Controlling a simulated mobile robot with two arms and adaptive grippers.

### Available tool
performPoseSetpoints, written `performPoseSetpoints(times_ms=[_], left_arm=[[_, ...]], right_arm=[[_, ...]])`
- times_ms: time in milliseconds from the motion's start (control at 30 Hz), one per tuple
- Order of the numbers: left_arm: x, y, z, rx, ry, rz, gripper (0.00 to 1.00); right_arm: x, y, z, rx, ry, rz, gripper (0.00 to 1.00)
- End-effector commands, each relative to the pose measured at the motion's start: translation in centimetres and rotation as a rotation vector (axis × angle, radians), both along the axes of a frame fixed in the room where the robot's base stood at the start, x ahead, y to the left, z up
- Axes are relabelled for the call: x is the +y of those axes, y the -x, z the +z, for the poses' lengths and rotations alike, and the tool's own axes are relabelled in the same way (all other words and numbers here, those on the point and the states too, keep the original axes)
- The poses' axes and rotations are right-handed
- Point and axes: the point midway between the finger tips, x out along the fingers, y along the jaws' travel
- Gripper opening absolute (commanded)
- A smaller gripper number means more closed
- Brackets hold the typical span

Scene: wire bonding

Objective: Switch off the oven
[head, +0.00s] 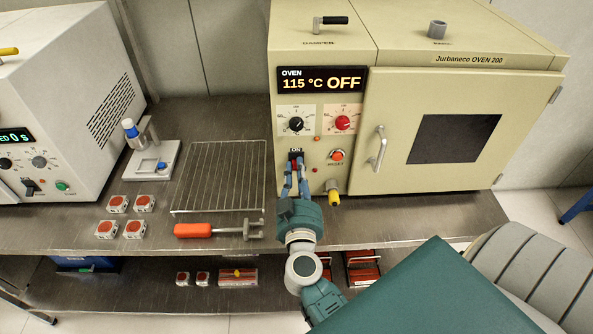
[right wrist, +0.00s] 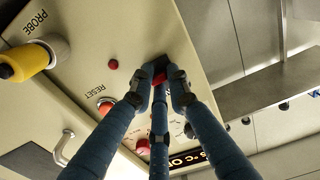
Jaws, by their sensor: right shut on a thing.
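The cream oven (head: 460,90) stands on the bench at the right, its door closed. Its display (head: 321,80) reads 115 °C OFF. The black switch with a red part (head: 296,155), under an ON label, is low on the front panel. It also shows in the right wrist view (right wrist: 160,77), partly hidden by the fingers. My right gripper (head: 295,175) is at the switch, its blue fingers closed around it. In the right wrist view the fingertips (right wrist: 159,88) meet at the switch. My left gripper is not in view.
Beside the switch are the RESET button (head: 337,155) and a yellow-capped PROBE port (head: 334,197); the door handle (head: 378,148) juts out. A wire rack (head: 222,175) and an orange-handled tool (head: 194,230) lie left of my right arm.

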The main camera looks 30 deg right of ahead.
Motion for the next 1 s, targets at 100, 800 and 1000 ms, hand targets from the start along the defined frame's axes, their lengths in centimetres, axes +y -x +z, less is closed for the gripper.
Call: performPoseSetpoints(times_ms=[100, 800, 1000], left_arm=[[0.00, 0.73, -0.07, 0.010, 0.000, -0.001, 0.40], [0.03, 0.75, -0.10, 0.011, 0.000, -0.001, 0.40], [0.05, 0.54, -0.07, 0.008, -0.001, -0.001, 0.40]], right_arm=[[-0.14, 0.06, -0.20, 0.003, -0.001, -0.003, 0.00], [-0.19, 0.10, -0.31, 0.005, -0.002, -0.005, 0.28], [-0.10, 0.06, -0.19, 0.003, -0.001, -0.003, 0.36]])
